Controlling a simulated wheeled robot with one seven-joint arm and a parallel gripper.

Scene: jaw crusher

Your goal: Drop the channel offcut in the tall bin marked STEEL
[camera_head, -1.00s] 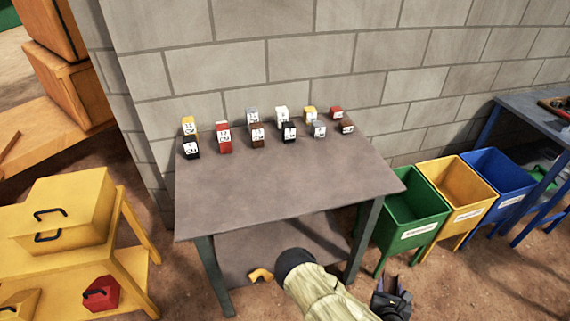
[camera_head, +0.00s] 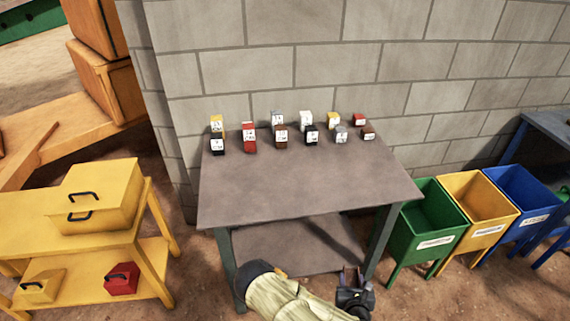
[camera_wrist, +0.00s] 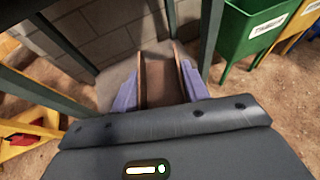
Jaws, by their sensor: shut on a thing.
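My gripper (camera_head: 351,280) is at the bottom of the head view, in front of the grey table's right front leg. In the wrist view its two purple fingers (camera_wrist: 160,88) are shut on the brown channel offcut (camera_wrist: 160,80), one finger on each side. The channel's two upright walls stand out beyond the fingertips. The offcut shows small in the head view. A green bin (camera_head: 424,233), a yellow bin (camera_head: 480,222) and a blue bin (camera_head: 527,212) stand in a row right of the table. Each has a white label too small to read surely, so I cannot tell which says STEEL.
The grey table (camera_head: 310,190) carries several small labelled blocks at its back, against the block wall (camera_head: 300,60). A yellow bench (camera_head: 100,235) with a yellow box and a red box (camera_head: 121,279) stands at left. Another table (camera_head: 548,130) is at far right.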

